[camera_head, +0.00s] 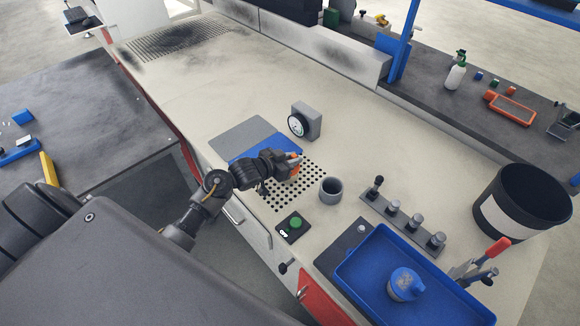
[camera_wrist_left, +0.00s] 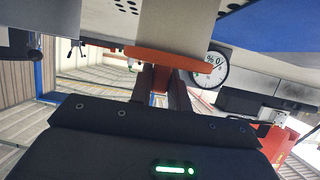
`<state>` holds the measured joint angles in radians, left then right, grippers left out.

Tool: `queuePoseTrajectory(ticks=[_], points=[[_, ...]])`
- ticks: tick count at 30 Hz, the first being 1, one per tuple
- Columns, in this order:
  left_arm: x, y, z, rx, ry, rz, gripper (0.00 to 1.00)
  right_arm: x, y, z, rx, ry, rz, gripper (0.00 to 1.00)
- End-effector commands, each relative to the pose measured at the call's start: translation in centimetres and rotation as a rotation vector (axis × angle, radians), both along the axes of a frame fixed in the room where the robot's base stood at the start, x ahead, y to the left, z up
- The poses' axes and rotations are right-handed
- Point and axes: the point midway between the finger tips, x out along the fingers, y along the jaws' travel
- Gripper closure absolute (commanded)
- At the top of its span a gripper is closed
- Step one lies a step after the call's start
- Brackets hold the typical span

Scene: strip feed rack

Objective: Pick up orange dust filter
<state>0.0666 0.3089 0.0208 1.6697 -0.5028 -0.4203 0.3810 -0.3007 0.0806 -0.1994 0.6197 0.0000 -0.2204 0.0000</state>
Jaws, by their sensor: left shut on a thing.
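My left gripper (camera_head: 290,162) is over the near part of the workbench, at the perforated plate (camera_head: 312,190). It is shut on the orange dust filter (camera_head: 296,171), of which only small parts show beside the fingers. In the left wrist view the orange dust filter (camera_wrist_left: 168,60) is a wide flat orange bar with a part between the two fingers (camera_wrist_left: 163,84). I cannot tell whether it touches the plate. My right gripper is not in view.
A dial gauge (camera_head: 298,125) stands just behind the gripper, and a grey cup (camera_head: 331,190) stands to its right. A green button box (camera_head: 293,227) lies in front. A blue tray (camera_head: 365,272) and black bin (camera_head: 545,205) are farther right. The bench's far left is mostly clear.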

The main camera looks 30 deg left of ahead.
Motion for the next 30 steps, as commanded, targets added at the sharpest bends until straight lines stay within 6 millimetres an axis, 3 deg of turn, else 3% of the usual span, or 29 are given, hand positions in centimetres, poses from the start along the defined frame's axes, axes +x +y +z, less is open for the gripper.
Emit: queuePoseTrajectory(ticks=[7, 11, 20, 30], points=[[0.1, 0.1, 1.1, 0.002, -0.004, 0.0, 1.0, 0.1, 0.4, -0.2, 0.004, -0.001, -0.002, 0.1], [0.1, 0.0, 3.1, 0.002, -0.007, -0.002, 1.0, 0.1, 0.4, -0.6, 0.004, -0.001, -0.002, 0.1], [-4.2, 2.8, 9.3, 0.007, -0.003, -0.002, 1.0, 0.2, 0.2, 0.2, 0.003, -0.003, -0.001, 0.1], [-9.8, 6.3, 11.9, 0.003, 0.002, -0.002, 1.0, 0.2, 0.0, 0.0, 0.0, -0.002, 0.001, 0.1]])
